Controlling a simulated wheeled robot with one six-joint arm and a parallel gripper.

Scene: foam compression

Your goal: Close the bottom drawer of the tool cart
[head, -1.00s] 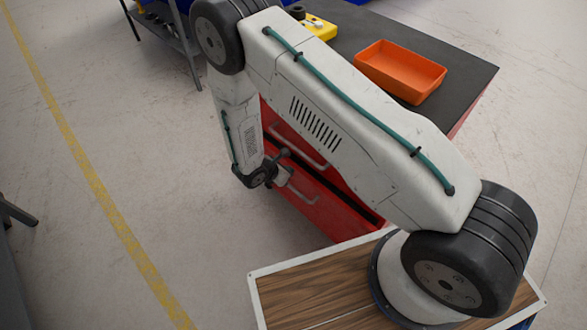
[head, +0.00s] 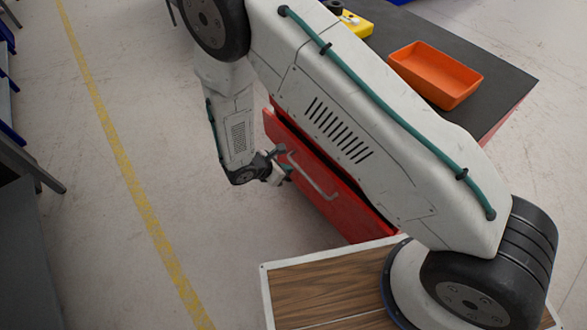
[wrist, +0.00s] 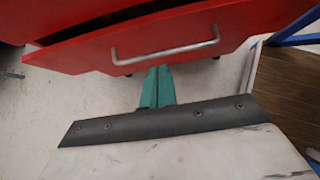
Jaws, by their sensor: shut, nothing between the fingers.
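The bottom drawer (head: 345,205) of the red tool cart (head: 520,105) stands partly open, with a dark gap behind its front. Its red front (wrist: 225,22) and silver bar handle (wrist: 165,52) also show in the wrist view. The same handle shows in the head view (head: 315,178). My gripper (wrist: 157,72) has its teal fingers together, with nothing between them. The fingertips lie just below the handle in the wrist view, close to the drawer front; I cannot tell whether they touch. In the head view my gripper (head: 286,171) is beside the handle's left end. My arm hides much of the cart.
An orange tray (head: 435,75) and a yellow object (head: 355,26) lie on the cart's dark top. A wood-topped platform (head: 320,290) is in front. The floor left of the cart is clear up to the yellow line (head: 130,175). Dark furniture stands at the far left.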

